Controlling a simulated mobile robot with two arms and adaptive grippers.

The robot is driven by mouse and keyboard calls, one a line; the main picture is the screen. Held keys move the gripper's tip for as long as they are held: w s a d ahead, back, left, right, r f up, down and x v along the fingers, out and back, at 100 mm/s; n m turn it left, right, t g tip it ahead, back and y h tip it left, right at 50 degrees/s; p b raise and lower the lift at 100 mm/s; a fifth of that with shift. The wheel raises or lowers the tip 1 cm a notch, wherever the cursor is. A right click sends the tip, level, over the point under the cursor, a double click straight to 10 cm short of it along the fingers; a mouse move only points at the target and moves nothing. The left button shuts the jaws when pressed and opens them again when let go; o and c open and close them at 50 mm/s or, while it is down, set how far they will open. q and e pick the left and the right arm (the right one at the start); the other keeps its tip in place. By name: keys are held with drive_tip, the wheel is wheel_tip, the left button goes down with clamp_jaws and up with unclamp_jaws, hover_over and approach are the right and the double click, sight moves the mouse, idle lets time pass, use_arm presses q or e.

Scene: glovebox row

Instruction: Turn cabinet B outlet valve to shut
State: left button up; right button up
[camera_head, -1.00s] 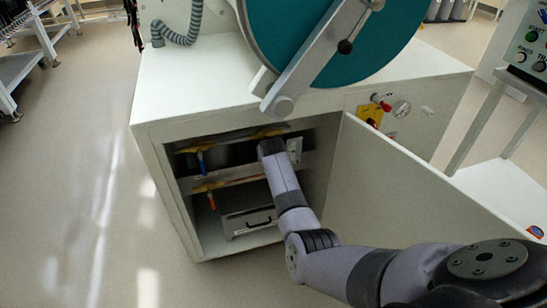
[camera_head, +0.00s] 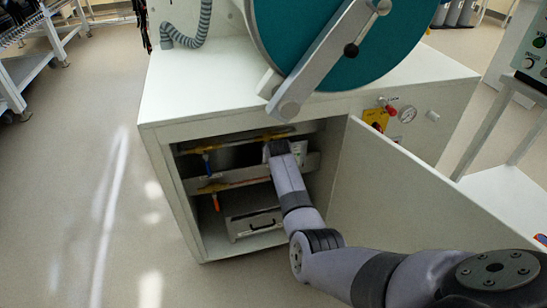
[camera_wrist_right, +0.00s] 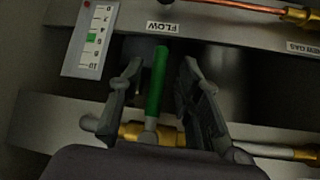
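The white cabinet (camera_head: 172,205) stands open, its door (camera_head: 395,190) swung to the right; I cannot read a letter on it. Inside, a blue-handled valve (camera_head: 207,165) hangs on the upper pipe and an orange-handled valve (camera_head: 216,203) on the lower one. My right arm reaches in; its gripper (camera_head: 273,148) is mostly hidden in the head view. In the right wrist view, the right gripper (camera_wrist_right: 162,85) is open, its fingers on either side of a green valve handle (camera_wrist_right: 157,80) on a brass body. Gaps show on both sides. I cannot tell which valve is the outlet. My left gripper is out of view.
A FLOW label (camera_wrist_right: 166,27) and a small scale (camera_wrist_right: 91,39) are on the panel by the handle. A drawer-like box (camera_head: 252,222) sits at the cabinet bottom. A teal round door (camera_head: 340,45) is above. Floor left of the cabinet is clear.

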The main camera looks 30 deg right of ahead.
drive_tip(key=v, duration=1.2)
idle(0.6)
